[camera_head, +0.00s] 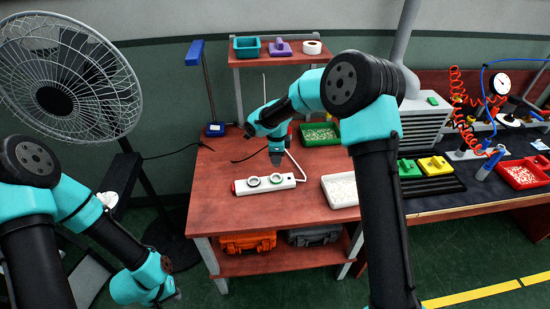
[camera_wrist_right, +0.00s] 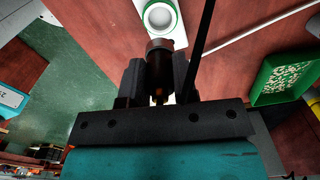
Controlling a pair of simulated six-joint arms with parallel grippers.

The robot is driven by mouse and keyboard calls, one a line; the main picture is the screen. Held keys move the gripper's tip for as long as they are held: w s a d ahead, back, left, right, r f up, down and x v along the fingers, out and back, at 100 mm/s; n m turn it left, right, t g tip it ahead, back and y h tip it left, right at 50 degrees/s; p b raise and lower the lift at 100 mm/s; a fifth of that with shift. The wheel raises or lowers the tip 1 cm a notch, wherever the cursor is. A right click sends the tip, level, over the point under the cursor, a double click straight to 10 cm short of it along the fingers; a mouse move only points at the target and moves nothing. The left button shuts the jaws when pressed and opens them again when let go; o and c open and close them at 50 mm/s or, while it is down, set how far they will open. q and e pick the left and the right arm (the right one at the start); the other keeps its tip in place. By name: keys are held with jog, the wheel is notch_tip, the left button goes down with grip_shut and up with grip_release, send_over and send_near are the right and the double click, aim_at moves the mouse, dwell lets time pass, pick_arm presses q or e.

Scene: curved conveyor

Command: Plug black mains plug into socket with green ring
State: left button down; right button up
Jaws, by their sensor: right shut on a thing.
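A white power strip (camera_head: 240,187) lies on the red-brown table, with two round sockets on top. The socket with the green ring (camera_head: 276,181) is the right one; it also shows at the top of the right wrist view (camera_wrist_right: 162,17). My right gripper (camera_head: 276,160) points down just above that socket, shut on the black mains plug (camera_wrist_right: 160,58). In the right wrist view the plug sits between the fingers, close to the ring; its pins are hidden and the gap cannot be judged. My left gripper (camera_head: 172,296) hangs low at the left, away from the table; its fingers are unclear.
A white tray (camera_head: 329,197) stands right of the strip, and a green tray (camera_head: 316,141) of white pieces behind. A black cable (camera_wrist_right: 203,40) runs beside the plug. A blue lamp (camera_head: 194,53) stands at the table's back left. The table's front left is clear.

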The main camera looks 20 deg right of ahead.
jog(key=shift+f, duration=0.1)
jog(key=shift+f, duration=2.8)
jog(key=shift+f, duration=1.3)
jog(key=o, duration=1)
jog(key=shift+o, duration=0.2)
notch_tip(320, 180, up, 17)
jog(key=shift+r, duration=0.2)
dwell(0.3)
